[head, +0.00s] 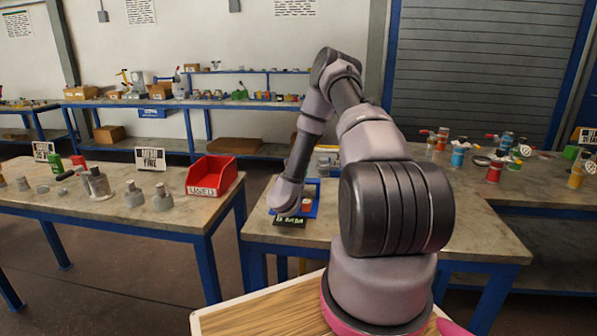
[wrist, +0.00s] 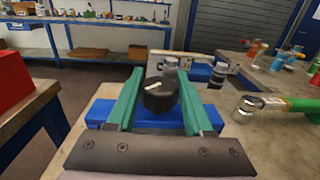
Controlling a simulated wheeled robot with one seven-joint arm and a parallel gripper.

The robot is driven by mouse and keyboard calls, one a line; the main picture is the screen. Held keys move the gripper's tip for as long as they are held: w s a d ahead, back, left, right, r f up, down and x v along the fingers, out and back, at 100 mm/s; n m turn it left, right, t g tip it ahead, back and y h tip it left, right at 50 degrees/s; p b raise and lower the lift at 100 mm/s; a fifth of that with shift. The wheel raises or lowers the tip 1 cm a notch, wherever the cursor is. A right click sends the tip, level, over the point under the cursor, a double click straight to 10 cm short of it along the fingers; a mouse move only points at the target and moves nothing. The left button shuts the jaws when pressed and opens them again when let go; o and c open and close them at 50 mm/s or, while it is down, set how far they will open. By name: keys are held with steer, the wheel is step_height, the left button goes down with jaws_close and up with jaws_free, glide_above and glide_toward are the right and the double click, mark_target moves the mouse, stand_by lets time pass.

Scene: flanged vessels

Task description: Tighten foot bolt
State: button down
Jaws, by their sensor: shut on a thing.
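My gripper (wrist: 160,82) shows in the wrist view with two green fingers. It is shut on a dark round knob-like piece (wrist: 160,99) with a white mark on its face. What lies under this piece is hidden. I cannot make out the foot bolt as a separate thing. In the head view my arm hides the fingertips; the blue base (head: 313,190) shows beside my wrist on the middle table.
A red bin (head: 212,174) and grey flanged parts (head: 98,184) are on the left table. Coloured valves crowd the right table.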

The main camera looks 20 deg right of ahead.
steer(key=m+g+h, duration=0.4)
steer(key=g, duration=0.1)
steer(key=shift+m+h, duration=0.3)
steer(key=shift+m+g+h, duration=1.1)
steer(key=shift+m+g, duration=0.4)
steer(key=shift+g, duration=1.1)
steer(key=shift+c, duration=1.5)
jaws_free()
